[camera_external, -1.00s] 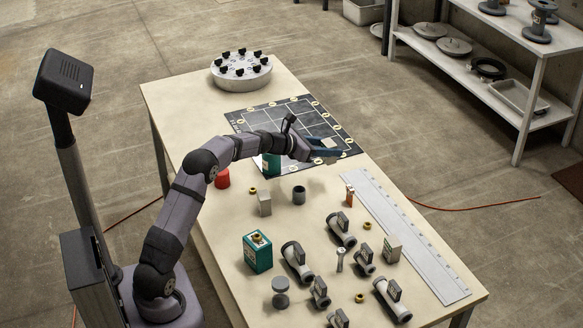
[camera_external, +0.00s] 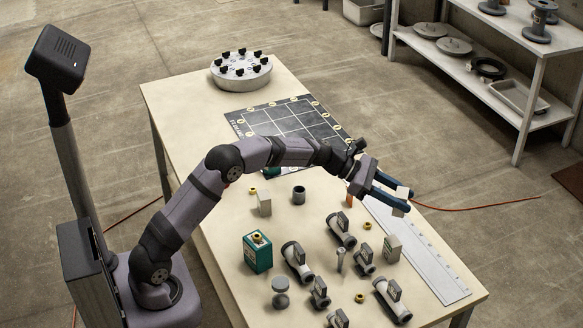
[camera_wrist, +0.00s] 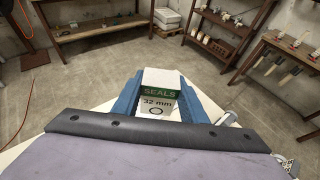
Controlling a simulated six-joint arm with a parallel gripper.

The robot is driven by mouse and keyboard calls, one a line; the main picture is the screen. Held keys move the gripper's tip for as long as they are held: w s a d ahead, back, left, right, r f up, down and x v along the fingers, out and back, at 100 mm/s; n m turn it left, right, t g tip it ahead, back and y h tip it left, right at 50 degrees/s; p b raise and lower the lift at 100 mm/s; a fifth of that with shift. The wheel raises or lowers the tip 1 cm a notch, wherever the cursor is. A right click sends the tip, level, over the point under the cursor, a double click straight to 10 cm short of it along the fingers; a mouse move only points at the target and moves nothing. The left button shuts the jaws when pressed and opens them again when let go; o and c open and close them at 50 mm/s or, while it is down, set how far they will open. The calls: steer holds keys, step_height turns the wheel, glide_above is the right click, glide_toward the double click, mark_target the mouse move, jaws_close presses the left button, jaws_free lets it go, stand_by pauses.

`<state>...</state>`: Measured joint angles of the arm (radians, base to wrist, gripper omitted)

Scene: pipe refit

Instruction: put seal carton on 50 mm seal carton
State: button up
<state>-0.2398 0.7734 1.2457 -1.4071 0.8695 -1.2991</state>
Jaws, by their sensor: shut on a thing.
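My gripper (camera_external: 396,198) is shut on a seal carton (camera_external: 403,191), held in the air above the right side of the table. In the wrist view the seal carton (camera_wrist: 160,98) sits between the blue fingers (camera_wrist: 158,105); it is white with a green band reading "SEALS" and "32 mm" below. A green and white carton (camera_external: 257,254) with a ring on top stands at the table's front left; its size is not readable. Another green box (camera_external: 271,171) is mostly hidden behind my arm. I cannot tell which is the 50 mm carton.
Several pipe fittings (camera_external: 297,262) and small grey boxes (camera_external: 264,205) stand on the table's near half. A pale ruler-like strip (camera_external: 420,250) lies along the right edge. A black gridded mat (camera_external: 290,122) and a round flange (camera_external: 241,72) lie at the back. A shelf stands beyond.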

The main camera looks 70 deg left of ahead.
steer(key=shift+s+d+r+m+g+h, duration=0.1)
steer(key=shift+s+d+m+g+h, duration=0.2)
steer(key=shift+s+d+g, duration=0.25)
steer(key=p, duration=0.1)
glide_above(393, 241)
steer(key=shift+t, duration=0.25)
steer(key=shift+w+f, duration=0.1)
steer(key=shift+f, duration=4.9)
steer(key=shift+f, duration=0.15)
steer(key=o, duration=1.1)
steer(key=shift+c, duration=0.2)
steer(key=shift+r, duration=0.2)
steer(key=b+v, duration=0.2)
steer(key=v, duration=1)
steer(key=shift+b, duration=0.35)
